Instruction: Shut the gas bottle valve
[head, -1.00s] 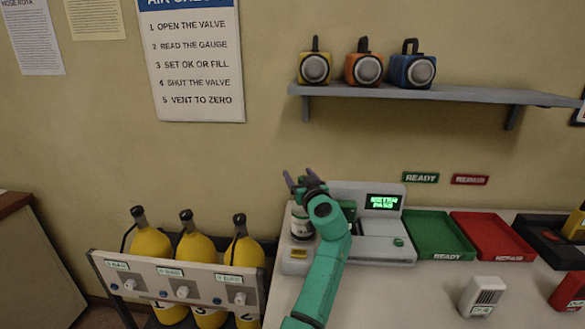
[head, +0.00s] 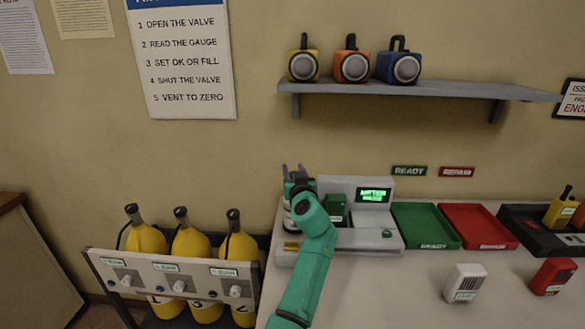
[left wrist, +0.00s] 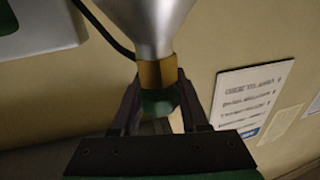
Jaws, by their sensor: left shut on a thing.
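In the left wrist view, the gas bottle shows as a silver cone-shaped top (left wrist: 150,22) with a brass neck (left wrist: 157,72). A green valve knob (left wrist: 158,100) sits at the end of the neck. My left gripper (left wrist: 160,112) is shut on this knob, one finger on each side. In the head view, my left gripper (head: 296,174) is at the left end of the grey console (head: 345,242). The bottle there is mostly hidden behind my green arm. My right gripper is not in view.
A dark green device (head: 335,209) and a lit display (head: 374,195) are on the console, right of my arm. A green tray (head: 424,226) and a red tray (head: 478,227) lie further right. Yellow cylinders (head: 191,243) stand in a rack at left. A shelf (head: 420,90) hangs above.

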